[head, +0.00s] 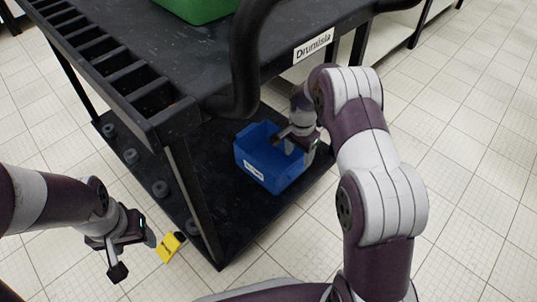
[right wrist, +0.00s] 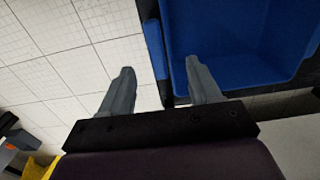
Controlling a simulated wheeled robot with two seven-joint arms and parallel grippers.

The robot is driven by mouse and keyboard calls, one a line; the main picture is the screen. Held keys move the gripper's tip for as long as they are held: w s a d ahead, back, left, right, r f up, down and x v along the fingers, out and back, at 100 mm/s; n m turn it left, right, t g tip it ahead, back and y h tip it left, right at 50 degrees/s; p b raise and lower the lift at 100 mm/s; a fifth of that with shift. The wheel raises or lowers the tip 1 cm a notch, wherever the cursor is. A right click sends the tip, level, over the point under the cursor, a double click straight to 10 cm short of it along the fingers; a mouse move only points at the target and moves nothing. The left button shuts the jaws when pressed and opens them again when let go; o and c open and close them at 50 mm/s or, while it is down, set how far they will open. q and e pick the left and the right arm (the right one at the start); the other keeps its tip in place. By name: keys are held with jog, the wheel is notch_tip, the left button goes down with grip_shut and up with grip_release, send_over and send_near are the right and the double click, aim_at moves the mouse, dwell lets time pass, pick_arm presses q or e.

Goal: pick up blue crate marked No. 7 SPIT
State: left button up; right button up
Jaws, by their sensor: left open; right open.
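The blue crate (head: 259,172) stands on the lower shelf of a black cart, with a white label on its near side; the label's text is too small to read. It also shows in the right wrist view (right wrist: 235,40), open at the top and seemingly empty where I see into it. My right gripper (head: 284,142) is open at the crate's rim. In the right wrist view (right wrist: 161,88) one finger is outside the crate's side wall and the other is over its inside; contact cannot be told. My left gripper (head: 134,254) is open and empty, left of the cart.
The black cart's upper deck (head: 200,65) overhangs the lower shelf (head: 215,205), with a corner post (head: 192,200) left of the crate. A green crate (head: 197,8) sits on top. A yellow piece (head: 169,248) is close to my left gripper.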

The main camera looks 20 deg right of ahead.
notch_tip(320, 180, down, 11)
jog(key=b, duration=0.6)
jog(key=shift+r, duration=0.4)
grip_shut()
